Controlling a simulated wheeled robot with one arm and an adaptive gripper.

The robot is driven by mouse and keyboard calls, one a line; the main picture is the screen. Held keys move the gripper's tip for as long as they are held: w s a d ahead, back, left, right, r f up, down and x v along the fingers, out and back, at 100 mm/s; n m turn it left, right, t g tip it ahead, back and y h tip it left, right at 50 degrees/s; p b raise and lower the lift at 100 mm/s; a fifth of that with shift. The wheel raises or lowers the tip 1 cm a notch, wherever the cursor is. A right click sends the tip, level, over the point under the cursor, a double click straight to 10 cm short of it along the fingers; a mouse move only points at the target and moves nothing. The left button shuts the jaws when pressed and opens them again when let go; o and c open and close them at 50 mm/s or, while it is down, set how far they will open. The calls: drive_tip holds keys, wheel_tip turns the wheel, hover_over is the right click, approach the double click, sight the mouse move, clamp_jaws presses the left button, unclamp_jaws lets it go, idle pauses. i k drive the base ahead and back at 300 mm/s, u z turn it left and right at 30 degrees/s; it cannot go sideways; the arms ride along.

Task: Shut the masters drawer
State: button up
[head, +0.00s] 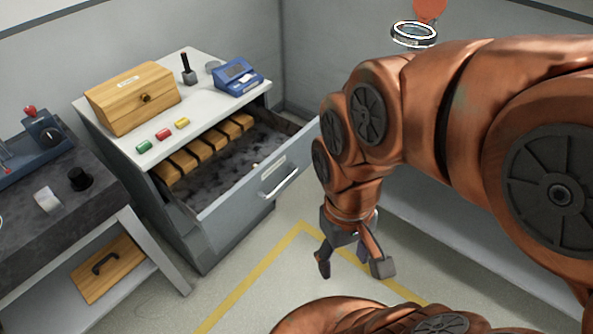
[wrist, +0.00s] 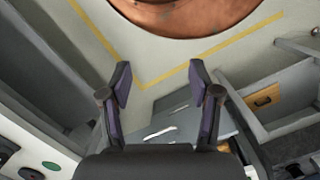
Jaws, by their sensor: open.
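The masters drawer (head: 240,193) is a grey drawer standing open from a grey cabinet in the head view. It holds a row of wooden blocks (head: 195,153) at its back and a dark lining with small pieces. A bar handle (head: 280,181) and a pale label are on its front. My gripper (head: 350,268) is open and empty, pointing down over the floor, to the right of and in front of the drawer front, apart from it. In the wrist view, my gripper (wrist: 163,100) shows spread fingers, with a grey panel and a pale bar between and beyond them.
The cabinet top (head: 205,115) bears a wooden box (head: 132,97), a blue device (head: 238,77), a dark-handled stamp-like tool (head: 188,68) and three small coloured pieces. A dark-topped bench (head: 60,205) stands at left. Yellow-lined floor (head: 265,265) lies clear before the drawer.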

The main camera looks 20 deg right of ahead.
sight(211, 179)
drive_tip(key=k, duration=1.25)
drive_tip(key=u, duration=0.9)
drive_tip(key=i, duration=1.9)
drive_tip(key=z, duration=0.95)
